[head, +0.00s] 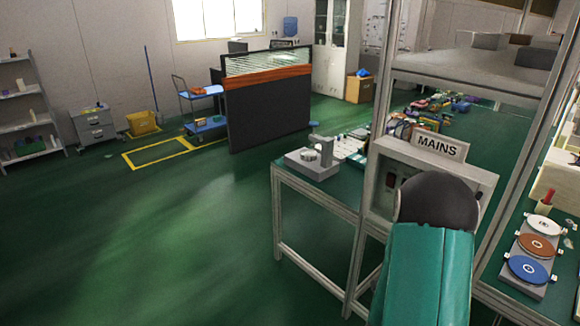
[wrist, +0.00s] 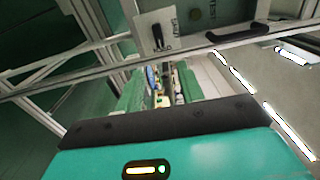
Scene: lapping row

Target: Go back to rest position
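My arm shows in the head view as a teal link with a dark rounded joint, in front of the grey control box marked MAINS (head: 385,186). The arm covers part of the box's front. No gripper fingers show in either view, so I cannot see whether they are open or hold anything. The wrist view is tilted and looks across a teal part of mine with a dark edge and a small light. Beyond it a pale panel with a switch and a dark handle (wrist: 238,32) shows at the top.
Metal posts and a shelf (head: 470,78) frame the box closely. A green-topped bench (head: 318,190) carries a small grey stand (head: 312,162). At right lies a plate with white, orange and blue discs (head: 528,269). Open green floor (head: 150,250) lies left; a dark partition (head: 268,112) stands behind.

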